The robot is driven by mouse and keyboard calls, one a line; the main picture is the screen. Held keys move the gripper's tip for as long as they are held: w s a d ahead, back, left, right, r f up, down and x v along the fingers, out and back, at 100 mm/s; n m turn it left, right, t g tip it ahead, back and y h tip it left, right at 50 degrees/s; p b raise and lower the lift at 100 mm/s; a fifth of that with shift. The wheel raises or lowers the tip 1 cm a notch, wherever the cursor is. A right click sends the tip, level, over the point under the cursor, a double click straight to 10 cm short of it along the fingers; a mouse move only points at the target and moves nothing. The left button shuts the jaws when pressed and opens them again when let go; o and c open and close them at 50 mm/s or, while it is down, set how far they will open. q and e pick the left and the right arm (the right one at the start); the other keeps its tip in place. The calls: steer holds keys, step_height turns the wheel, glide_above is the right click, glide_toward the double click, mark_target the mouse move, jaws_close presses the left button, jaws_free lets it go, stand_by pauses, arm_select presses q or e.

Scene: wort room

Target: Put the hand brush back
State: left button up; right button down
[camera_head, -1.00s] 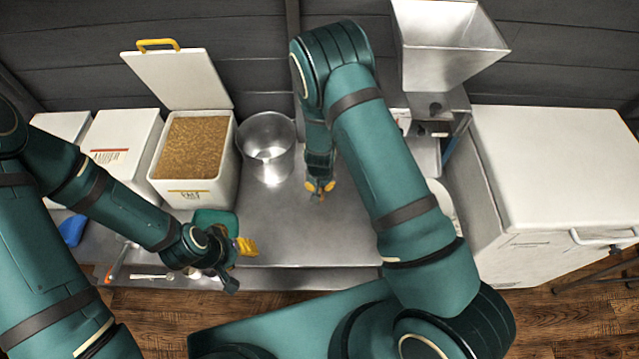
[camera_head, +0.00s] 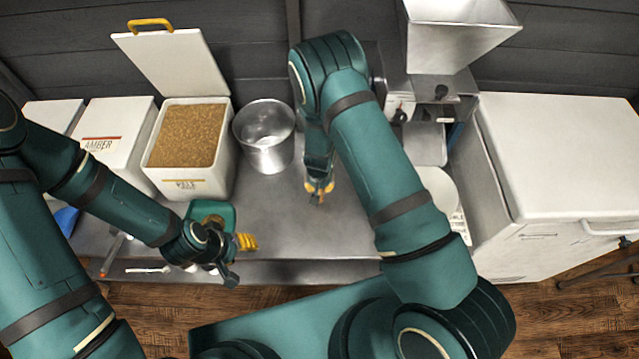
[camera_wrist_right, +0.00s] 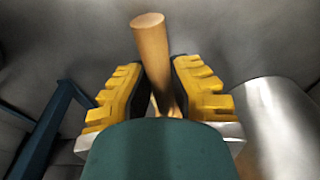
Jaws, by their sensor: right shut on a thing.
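The hand brush shows in the right wrist view as a round light-wood handle (camera_wrist_right: 152,60) between yellow ridged finger pads; its bristle end is hidden. My right gripper (camera_wrist_right: 158,90) is shut on this handle. In the head view my right gripper (camera_head: 319,188) points down above the steel worktop, right of the steel pot, with a small brown bit of the handle at its tips. My left gripper (camera_head: 240,258) is low over the front edge of the worktop, its fingers apart with nothing seen between them.
An open white grain bin (camera_head: 203,181) stands left of the steel pot (camera_head: 264,158), beside a closed AMBER bin (camera_head: 108,147). A green object (camera_head: 222,212) lies behind my left gripper. A steel hopper (camera_head: 455,35) and white chest (camera_head: 565,150) are right. The middle worktop (camera_head: 285,215) is bare.

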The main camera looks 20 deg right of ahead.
steer(key=shift+f, duration=0.4)
steer(key=c, duration=0.9)
jaws_free()
steer(key=shift+c, duration=0.2)
step_height(320, 180, up, 12)
steer(key=s, duration=0.1)
steer(key=shift+s+a, duration=0.25)
steer(key=shift+s, duration=0.05)
